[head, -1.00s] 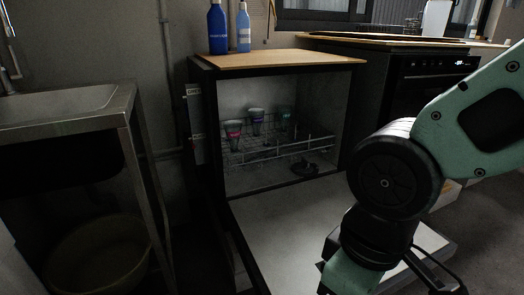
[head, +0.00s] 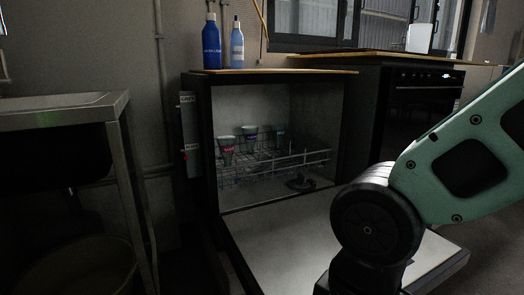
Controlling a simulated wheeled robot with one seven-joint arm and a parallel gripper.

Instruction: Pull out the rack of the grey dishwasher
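The dishwasher (head: 212,150) stands open under a wooden top, its door (head: 290,230) folded down flat in front. Inside, the wire rack (head: 300,160) sits within the cavity and holds several cups, among them one with a pink band (head: 227,152). A dark round part (head: 300,184) lies on the cavity floor below the rack. My green and black arm crosses the right side of the view, in front of the door's right part. My gripper is out of view below the frame.
A dark blue bottle (head: 212,45) and a lighter blue bottle (head: 237,48) stand on the dishwasher's top (head: 275,72). A metal sink table (head: 100,105) stands at left, with a basin (head: 75,265) beneath. A black oven (head: 425,95) is at right.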

